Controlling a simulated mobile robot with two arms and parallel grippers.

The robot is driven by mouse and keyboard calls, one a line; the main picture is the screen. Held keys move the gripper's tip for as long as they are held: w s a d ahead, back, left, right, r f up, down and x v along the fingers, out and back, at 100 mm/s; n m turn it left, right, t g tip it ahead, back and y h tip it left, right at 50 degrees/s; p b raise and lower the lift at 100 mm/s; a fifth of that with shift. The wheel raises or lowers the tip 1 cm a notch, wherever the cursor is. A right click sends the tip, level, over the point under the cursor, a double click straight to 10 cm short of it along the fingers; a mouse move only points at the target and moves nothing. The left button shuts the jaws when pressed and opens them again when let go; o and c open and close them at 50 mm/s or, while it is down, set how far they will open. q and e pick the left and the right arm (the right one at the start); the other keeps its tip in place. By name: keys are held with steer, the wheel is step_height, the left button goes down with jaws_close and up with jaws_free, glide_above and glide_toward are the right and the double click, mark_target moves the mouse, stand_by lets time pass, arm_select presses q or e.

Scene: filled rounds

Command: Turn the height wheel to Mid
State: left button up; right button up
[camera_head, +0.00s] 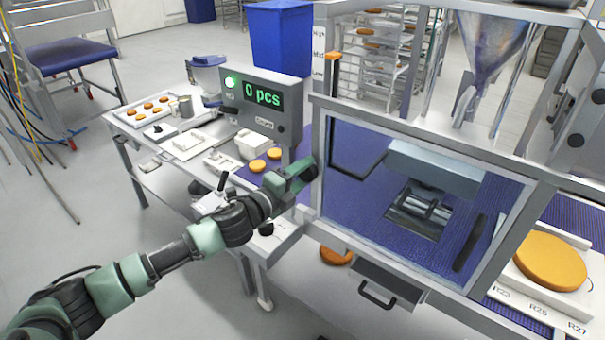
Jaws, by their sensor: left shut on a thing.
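My left gripper (304,172) reaches the left post of the machine frame and is shut on the height wheel there. The gripper covers most of the wheel, so its marks are hidden. On the upper part of the post is a scale with the labels High, Mid and Low (318,54). An orange pointer (333,56) stands beside this scale, about level with Mid. My right gripper is not in view.
A grey control box (264,128) reads "0 pcs" and has a lit green button. A clear guard door (350,200) fronts the machine, with a drawer (388,284) below. An orange round (550,262) lies at the right. A side table holds trays and several rounds.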

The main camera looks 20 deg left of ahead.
arm_select(q)
steer(key=shift+f, duration=0.1)
steer(key=o, duration=1.4)
steer(key=shift+c, duration=0.2)
steer(key=shift+s+a, duration=0.2)
steer(key=shift+s, duration=0.3)
steer(key=b+v, duration=0.2)
steer(key=v, duration=0.4)
steer(key=shift+s+b, duration=0.35)
steer(key=shift+b, duration=0.05)
steer(key=shift+a, duration=0.15)
